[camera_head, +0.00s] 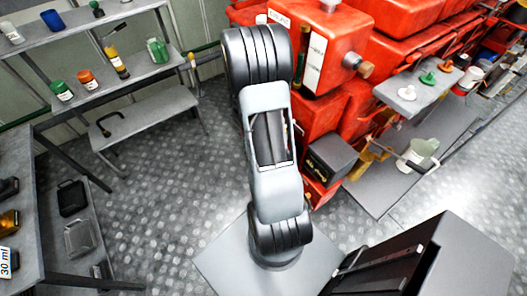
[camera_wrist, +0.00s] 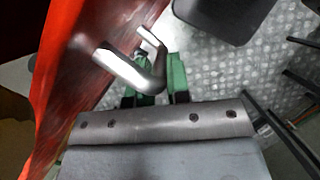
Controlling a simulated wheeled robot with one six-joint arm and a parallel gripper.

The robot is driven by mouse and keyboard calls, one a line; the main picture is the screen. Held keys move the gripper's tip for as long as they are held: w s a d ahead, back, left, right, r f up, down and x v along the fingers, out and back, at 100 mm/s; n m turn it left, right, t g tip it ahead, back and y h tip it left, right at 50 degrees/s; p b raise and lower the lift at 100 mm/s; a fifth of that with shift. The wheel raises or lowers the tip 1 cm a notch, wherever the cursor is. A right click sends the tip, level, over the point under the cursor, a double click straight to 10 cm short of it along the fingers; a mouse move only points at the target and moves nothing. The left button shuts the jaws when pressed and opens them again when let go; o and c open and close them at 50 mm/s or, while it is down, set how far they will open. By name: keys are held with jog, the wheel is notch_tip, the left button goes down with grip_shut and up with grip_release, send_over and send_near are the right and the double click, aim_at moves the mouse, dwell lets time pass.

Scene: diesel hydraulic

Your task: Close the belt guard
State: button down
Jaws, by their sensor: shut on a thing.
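In the wrist view a red panel (camera_wrist: 88,75), which looks like the belt guard, stands upright on the left side. A bent grey metal handle (camera_wrist: 125,68) sticks out from it. My gripper (camera_wrist: 163,72) has green fingers and is shut on the handle, whose bar covers part of the left finger. The exact contact is partly hidden. In the head view my arm rises in front of the red machine (camera_head: 320,105) and hides my gripper; I cannot tell there which panel is the guard.
A dark box (camera_head: 331,157) sits on the machine's front. A grey shelf (camera_head: 410,95) with green and white items is at right. Shelves with bottles (camera_head: 75,52) and a low bench (camera_head: 150,122) stand at left. The patterned floor (camera_head: 170,190) left of my arm is clear.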

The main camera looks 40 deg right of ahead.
jog(key=shift+s, duration=0.15)
jog(key=c, duration=1.1)
grip_release()
jog(key=shift+r, duration=0.1)
jog(key=v, duration=1.3)
jog(key=shift+a+r, duration=0.15)
jog(key=shift+r, duration=0.25)
jog(key=shift+c, duration=0.3)
